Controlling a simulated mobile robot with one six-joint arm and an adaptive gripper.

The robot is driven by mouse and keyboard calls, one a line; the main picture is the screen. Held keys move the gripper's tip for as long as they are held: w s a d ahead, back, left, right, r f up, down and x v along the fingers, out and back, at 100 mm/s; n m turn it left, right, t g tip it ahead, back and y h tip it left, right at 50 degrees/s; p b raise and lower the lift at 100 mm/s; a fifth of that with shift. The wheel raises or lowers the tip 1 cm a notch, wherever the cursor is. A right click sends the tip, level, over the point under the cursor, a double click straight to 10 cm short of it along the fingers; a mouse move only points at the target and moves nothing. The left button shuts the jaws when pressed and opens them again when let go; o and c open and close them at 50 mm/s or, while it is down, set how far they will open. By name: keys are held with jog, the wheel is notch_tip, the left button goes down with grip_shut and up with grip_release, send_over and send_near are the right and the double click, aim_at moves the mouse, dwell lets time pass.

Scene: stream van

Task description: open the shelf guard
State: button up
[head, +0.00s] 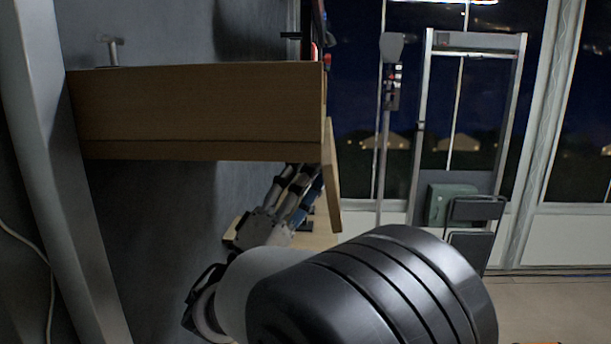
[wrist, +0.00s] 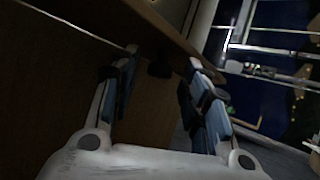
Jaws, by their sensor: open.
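The shelf guard (head: 332,178) looks like the wooden flap at the right end of the shelf, hanging below its underside and slightly tilted. My gripper (head: 304,178) is under the shelf, just left of the flap, its fingertips close to the underside and partly hidden by it. In the wrist view my gripper (wrist: 163,60) has its fingers apart with nothing held. A wooden board (wrist: 172,32), probably the guard, runs diagonally past the fingertips. I cannot tell whether the right finger touches it. A small dark piece (wrist: 160,65) sits on the wood between the fingers.
The wooden shelf (head: 195,105) juts from the grey wall above my arm, with a small metal fitting (head: 112,50) on top. A slanted grey post (head: 62,180) stands at left. A hand truck (head: 422,130) and a green case (head: 447,203) stand by the windows. Floor shows at right.

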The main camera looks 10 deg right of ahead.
jog(key=shift+c, duration=0.3)
grip_shut()
dwell(0.4)
